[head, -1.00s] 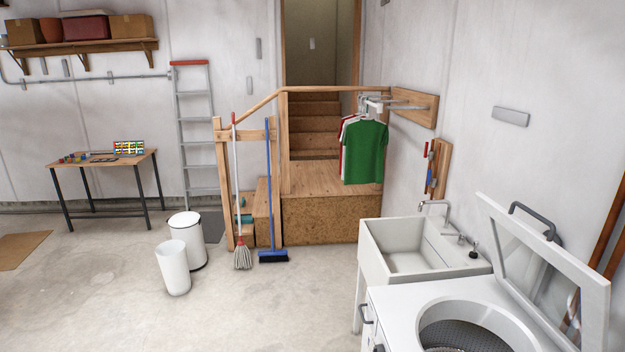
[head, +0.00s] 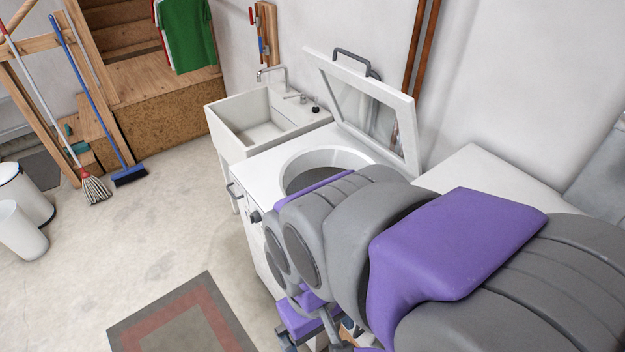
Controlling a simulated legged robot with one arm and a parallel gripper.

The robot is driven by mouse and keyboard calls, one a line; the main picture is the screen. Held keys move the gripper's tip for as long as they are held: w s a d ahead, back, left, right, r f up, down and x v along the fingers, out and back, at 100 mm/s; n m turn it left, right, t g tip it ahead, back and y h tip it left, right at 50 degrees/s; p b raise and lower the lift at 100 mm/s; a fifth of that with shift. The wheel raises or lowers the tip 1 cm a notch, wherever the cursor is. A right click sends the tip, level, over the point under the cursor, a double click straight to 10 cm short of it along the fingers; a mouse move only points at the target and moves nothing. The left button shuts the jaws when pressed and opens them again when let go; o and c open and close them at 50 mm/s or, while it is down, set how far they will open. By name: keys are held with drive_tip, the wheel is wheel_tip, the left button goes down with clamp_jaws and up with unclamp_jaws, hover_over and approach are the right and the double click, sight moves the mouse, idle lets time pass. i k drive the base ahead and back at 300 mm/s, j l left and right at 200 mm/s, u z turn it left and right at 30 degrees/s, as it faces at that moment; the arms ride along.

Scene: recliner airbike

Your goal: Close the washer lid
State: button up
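The washer (head: 262,168) is a white top-loader in the middle of the head view, with its round drum opening exposed. Its lid (head: 407,128) stands raised and tilted back near the wall, a white frame around a clear pane. A dark grey handle (head: 352,57) sits on the lid's upper edge. My grey and purple arm crosses the lower right and covers the washer's near part. My gripper (head: 312,332) seems to be at the arm's lower end, low beside the washer's front and well below the lid. It is mostly hidden, so its fingers cannot be judged.
A white utility sink (head: 222,117) adjoins the washer's far side. A white surface (head: 478,172) lies to the washer's right. Open concrete floor (head: 165,220) lies left of the washer, with a rug (head: 140,330) at the bottom. A broom (head: 130,175) and mop (head: 95,187) stand farther left.

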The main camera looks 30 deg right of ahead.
sight(404, 104)
drive_tip(key=z, duration=0.95)
